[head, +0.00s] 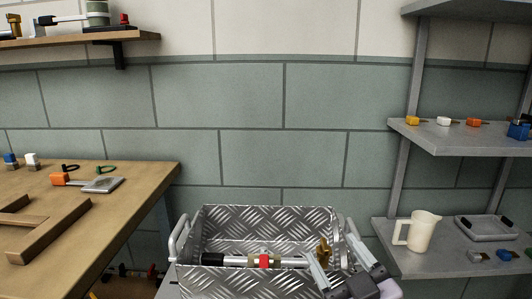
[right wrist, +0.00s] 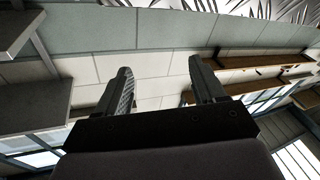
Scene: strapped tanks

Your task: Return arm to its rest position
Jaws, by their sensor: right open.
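My right gripper (head: 328,248) is at the lower middle of the head view, over the right part of a diamond-plate metal box (head: 265,218). Its two fingers are spread apart and point away and up. In the right wrist view the gripper (right wrist: 160,68) shows both fingers wide apart with nothing between them, only the wall behind. A silvery bar with a red block (head: 264,261) lies across the box. A brass-coloured piece (head: 323,252) is beside the fingers; I cannot tell whether they touch. My left gripper is not in view.
A wooden table (head: 140,180) at left holds an orange-handled tool and small parts. Grey shelves (head: 450,137) at right hold small coloured parts, a cream jug (head: 417,231) and a grey tray (head: 487,228). A wall shelf (head: 60,48) is upper left. The air before the wall is clear.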

